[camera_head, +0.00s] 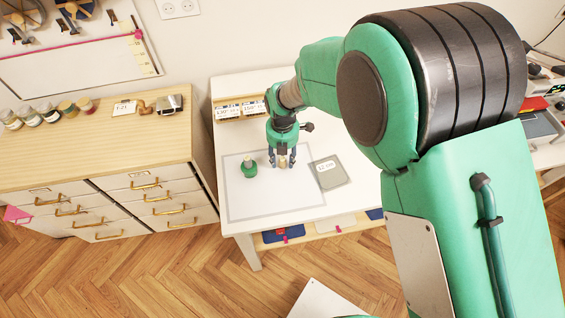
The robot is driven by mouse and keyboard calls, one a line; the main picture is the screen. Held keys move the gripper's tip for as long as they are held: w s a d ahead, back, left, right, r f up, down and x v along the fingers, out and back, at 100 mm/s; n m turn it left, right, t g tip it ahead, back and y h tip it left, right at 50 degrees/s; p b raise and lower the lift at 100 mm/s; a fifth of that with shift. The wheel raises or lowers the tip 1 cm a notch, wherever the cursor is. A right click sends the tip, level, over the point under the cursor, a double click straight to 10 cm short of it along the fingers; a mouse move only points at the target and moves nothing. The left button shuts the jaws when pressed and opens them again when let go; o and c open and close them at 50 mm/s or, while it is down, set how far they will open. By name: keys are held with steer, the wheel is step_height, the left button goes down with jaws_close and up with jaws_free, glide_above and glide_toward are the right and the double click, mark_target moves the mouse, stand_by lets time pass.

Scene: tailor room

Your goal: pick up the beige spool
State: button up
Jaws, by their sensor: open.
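The beige spool (283,163) stands on the white table (238,207), small in the head view and partly covered by the gripper's fingers. My gripper (282,162) points down over it, open, with a finger to the left and one to the right of the spool. Whether the fingers touch it cannot be told from here. A green spool (249,168) stands upright on the table just left of my gripper.
A grey card (329,173) lies right of the spool. A wooden box with labels (241,108) stands at the table's back. A wooden-topped drawer cabinet (95,148) is close on the left. The table's front area is clear.

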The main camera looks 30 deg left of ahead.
steer(key=shift+f, duration=0.1)
stand_by(0.5)
steer(key=c, duration=0.9)
